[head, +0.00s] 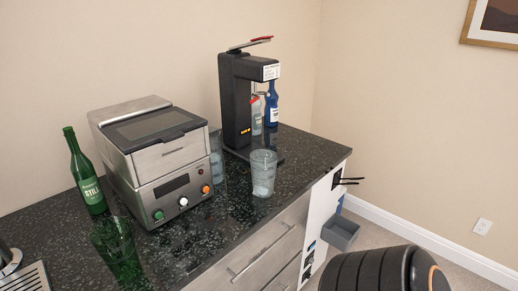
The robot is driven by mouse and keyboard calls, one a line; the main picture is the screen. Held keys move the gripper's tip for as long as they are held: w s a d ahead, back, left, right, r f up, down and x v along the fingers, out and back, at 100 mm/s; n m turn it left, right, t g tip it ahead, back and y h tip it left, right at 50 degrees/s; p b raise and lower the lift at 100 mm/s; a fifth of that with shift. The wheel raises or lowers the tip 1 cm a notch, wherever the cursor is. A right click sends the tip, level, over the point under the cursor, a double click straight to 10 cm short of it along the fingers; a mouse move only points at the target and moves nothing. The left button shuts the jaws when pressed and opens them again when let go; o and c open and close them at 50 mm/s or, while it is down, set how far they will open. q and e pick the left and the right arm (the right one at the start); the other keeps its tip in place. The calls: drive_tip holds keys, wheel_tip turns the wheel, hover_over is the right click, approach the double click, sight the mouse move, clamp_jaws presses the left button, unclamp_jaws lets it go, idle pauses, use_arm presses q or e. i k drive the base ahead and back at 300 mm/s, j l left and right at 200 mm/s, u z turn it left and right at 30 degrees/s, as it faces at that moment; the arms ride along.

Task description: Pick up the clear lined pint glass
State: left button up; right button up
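A clear pint glass (263,176) stands upright on the dark speckled counter (215,222), near its front edge. It has faint markings on its side and stands in front of the black dispenser. A second clear glass (217,167) stands between the two machines, partly hidden by the steel one. A green see-through glass (118,249) stands at the front left. I cannot clearly tell the fine lines on the glasses. Neither of my grippers can be made out in the head view.
A steel countertop machine (160,160) and a green bottle (86,172) stand left. A tall black dispenser (232,105), with a blue bottle (272,104) behind it, stands at the back. A dark ribbed rounded thing (375,272) is lower right. Counter right of the pint glass is clear.

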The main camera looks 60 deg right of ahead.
sight(263, 176)
drive_tip(key=z, duration=1.9)
